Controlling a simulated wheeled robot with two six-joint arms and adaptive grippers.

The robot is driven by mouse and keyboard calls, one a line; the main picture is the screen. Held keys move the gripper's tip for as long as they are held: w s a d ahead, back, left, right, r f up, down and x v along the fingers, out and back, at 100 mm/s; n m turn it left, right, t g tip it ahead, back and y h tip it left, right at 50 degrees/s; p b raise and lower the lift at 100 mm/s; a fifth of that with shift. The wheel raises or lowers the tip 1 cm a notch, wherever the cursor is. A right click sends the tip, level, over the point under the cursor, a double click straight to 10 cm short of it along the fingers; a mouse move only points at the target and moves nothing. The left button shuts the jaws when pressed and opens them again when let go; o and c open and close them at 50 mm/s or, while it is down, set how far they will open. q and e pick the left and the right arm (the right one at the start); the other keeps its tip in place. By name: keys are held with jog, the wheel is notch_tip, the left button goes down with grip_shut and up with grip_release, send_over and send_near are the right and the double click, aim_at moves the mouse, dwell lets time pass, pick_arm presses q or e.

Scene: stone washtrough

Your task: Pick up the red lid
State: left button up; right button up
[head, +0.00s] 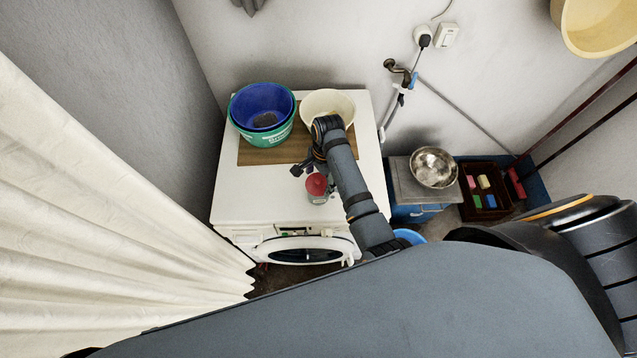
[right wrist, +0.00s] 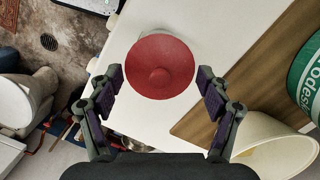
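My left gripper is not in view.
A blue basin (head: 262,100) inside a green one and a cream bowl (head: 328,102) stand behind on a brown board (head: 262,155). A steel bowl (head: 434,168) is to the right. The washing machine door (head: 307,243) is open. A curtain (head: 90,200) hangs left.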

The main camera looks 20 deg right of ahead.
jog(key=c, duration=0.5)
jog(key=shift+s, duration=0.15)
jog(key=shift+c, duration=0.7)
jog(key=shift+s+f, duration=0.1)
jog(key=shift+f, duration=0.1)
jog(key=shift+r, duration=0.1)
